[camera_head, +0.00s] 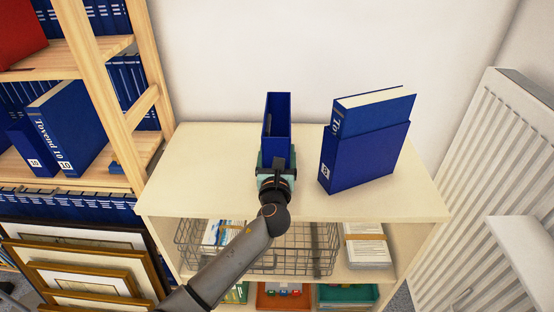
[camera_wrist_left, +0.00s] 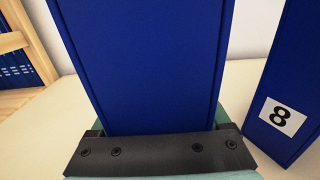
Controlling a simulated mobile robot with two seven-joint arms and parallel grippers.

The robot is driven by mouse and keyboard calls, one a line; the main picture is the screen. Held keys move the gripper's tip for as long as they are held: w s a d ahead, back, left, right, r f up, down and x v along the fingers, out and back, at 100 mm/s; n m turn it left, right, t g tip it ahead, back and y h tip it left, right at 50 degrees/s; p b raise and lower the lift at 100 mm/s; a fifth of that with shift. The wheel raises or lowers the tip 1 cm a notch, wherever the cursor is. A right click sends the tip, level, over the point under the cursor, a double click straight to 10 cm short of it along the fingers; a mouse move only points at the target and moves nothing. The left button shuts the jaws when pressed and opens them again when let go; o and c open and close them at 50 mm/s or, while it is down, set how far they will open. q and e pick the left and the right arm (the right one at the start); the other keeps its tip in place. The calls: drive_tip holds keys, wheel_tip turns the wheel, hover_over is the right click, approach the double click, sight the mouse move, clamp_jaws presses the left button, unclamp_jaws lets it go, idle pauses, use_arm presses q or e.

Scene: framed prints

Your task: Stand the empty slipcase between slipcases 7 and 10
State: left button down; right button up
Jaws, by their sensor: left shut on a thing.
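The empty blue slipcase (camera_head: 277,124) stands upright on the cream cabinet top, its open side facing up. My left gripper (camera_head: 274,165) is shut on its near side; the left wrist view shows its plain blue face (camera_wrist_left: 145,65) above the dark jaw. On the wooden shelf at left is a blue volume marked "Toyend 10" (camera_head: 67,130), tilted, with a white label low on its spine. Left of it is a lower blue case (camera_head: 28,150) with a small label that I cannot read surely. My right gripper is out of view.
A blue slipcase labelled 8 (camera_head: 365,158), also in the left wrist view (camera_wrist_left: 290,90), stands right of the held one with a book partly out. The cabinet top (camera_head: 205,165) is otherwise clear. A shelf upright (camera_head: 100,80), framed prints (camera_head: 85,278) and a radiator (camera_head: 490,150) flank it.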

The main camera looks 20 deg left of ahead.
use_arm(q)
drive_tip(key=shift+f, duration=0.55)
drive_tip(key=shift+r, duration=0.1)
unclamp_jaws()
drive_tip(key=shift+f, duration=0.2)
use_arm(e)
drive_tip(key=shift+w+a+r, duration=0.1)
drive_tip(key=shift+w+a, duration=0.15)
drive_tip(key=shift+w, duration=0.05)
use_arm(q)
drive_tip(key=shift+r, duration=0.2)
drive_tip(key=p+v, duration=0.1)
drive_tip(key=v, duration=1.1)
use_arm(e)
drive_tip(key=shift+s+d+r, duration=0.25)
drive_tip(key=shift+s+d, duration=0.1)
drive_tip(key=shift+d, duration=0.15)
